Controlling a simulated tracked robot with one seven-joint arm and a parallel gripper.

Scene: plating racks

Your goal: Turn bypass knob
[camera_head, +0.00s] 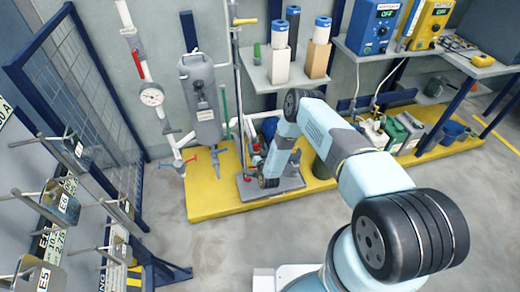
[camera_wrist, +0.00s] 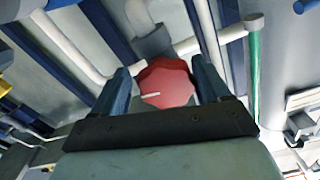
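A red lobed knob (camera_wrist: 166,84) with a short white pointer line is in the middle of the wrist view. The pointer line points roughly left. My gripper (camera_wrist: 164,75) has one blue-grey finger on each side of the knob. The knob fills the space between the fingers, and the fingers look closed against its sides. In the head view, my arm reaches to the pipework over the yellow platform (camera_head: 213,197). There the arm hides the knob, and the fingertips cannot be made out.
White pipes (camera_wrist: 70,45) run behind the knob in the wrist view, with a green rod (camera_wrist: 253,70) to the right. In the head view, a grey tank (camera_head: 200,95) and a gauge (camera_head: 151,95) stand left of my arm. A blue mesh panel (camera_head: 85,85) is further left.

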